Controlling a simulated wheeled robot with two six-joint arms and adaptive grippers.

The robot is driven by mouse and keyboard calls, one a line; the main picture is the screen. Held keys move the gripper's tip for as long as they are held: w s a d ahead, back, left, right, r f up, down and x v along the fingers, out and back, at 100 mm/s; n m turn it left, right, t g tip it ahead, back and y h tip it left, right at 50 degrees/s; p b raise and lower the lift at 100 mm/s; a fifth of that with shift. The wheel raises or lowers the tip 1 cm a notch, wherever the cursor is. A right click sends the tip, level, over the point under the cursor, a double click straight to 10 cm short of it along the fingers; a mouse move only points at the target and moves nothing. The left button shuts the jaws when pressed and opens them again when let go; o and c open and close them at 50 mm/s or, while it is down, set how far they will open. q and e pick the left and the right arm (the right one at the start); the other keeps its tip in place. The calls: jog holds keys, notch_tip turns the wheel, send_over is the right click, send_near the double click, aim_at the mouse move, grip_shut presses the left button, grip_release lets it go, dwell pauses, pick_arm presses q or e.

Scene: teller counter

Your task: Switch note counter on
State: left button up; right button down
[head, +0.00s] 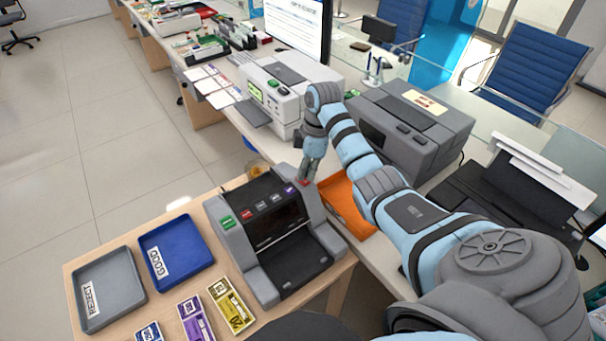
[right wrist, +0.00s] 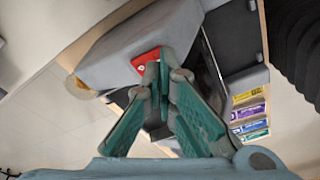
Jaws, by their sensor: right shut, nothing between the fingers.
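The note counter (head: 285,275), a dark grey machine with an open black front, stands on the wooden table. Its top edge carries a green button (head: 228,222), a smaller red button (head: 246,214), grey ones and a purple one (head: 290,190). Another red button (right wrist: 146,60) on its right end shows in the right wrist view. My right gripper (head: 304,178) is shut and empty, pointing down at this red button. Its fingertips (right wrist: 158,68) overlap the button's edge in the right wrist view; I cannot tell if they touch. My left gripper is not in view.
A grey tray (head: 134,298) marked REJECT, a blue tray (head: 204,262) marked GOOD and note bundles (head: 232,303) lie left and in front. An orange tray (head: 352,222) is right of the counter. A white machine (head: 288,112) and a grey machine (head: 440,160) stand behind.

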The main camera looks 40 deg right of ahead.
aim_at(306, 181)
jog(key=shift+f+b, duration=0.35)
jog(key=shift+f, duration=0.35)
dwell(0.3)
notch_tip(306, 181, up, 6)
jog(key=p, duration=0.6)
jog(key=shift+r+p, duration=0.45)
jog(key=shift+r, duration=0.15)
jog(key=shift+f, duration=0.1)
